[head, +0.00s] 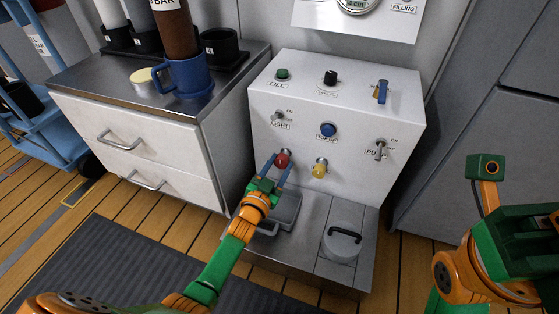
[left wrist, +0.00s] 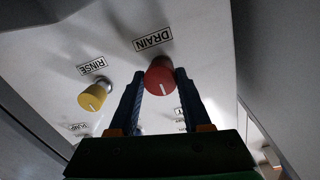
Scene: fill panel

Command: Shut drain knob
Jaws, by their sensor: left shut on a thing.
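The red drain knob (head: 283,159) is on the lower front of the white panel, left of the yellow rinse knob (head: 319,168). In the left wrist view the red knob (left wrist: 159,76) sits under the DRAIN label, with a white mark on its face. My left gripper (head: 278,170) has its two blue fingers on either side of the red knob and is shut on it; the fingers also show in the left wrist view (left wrist: 160,92). My right gripper (head: 484,168) is at the right edge, away from the panel; its jaw opening cannot be made out.
The panel (head: 403,115) also carries a blue top up button (head: 328,130), light and pump switches, and a fill button (head: 282,74). Below are a grey basin (head: 287,210) and a lidded round container (head: 342,242). A drawer cabinet (head: 165,160) stands left.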

